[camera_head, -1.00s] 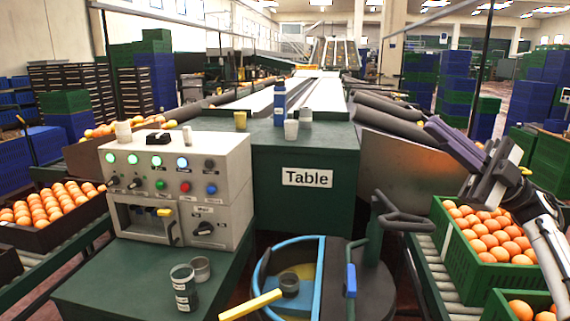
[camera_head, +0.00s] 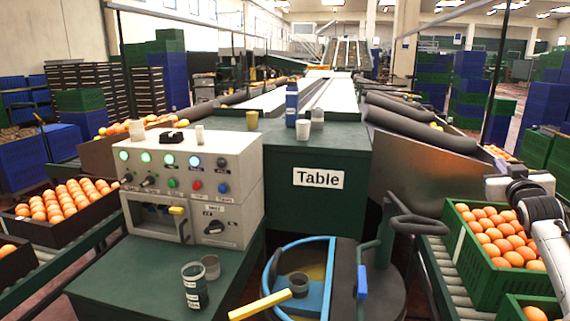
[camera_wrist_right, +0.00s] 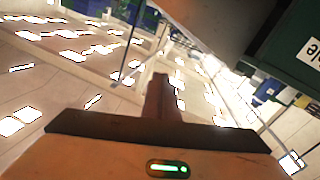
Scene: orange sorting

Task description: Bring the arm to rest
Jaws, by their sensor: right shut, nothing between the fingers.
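My right arm (camera_head: 545,240) comes in at the right edge of the head view, its white and dark links folded beside the green crate of oranges (camera_head: 455,254). Its fingers cannot be made out there. My left gripper is not in view.
A green table (camera_head: 280,165) labelled "Table" stands in the centre, with a control box (camera_head: 240,190) at its left front. A round blue-rimmed bin (camera_head: 275,262) is in front. A black crate of oranges (camera_head: 45,232) stands at left.

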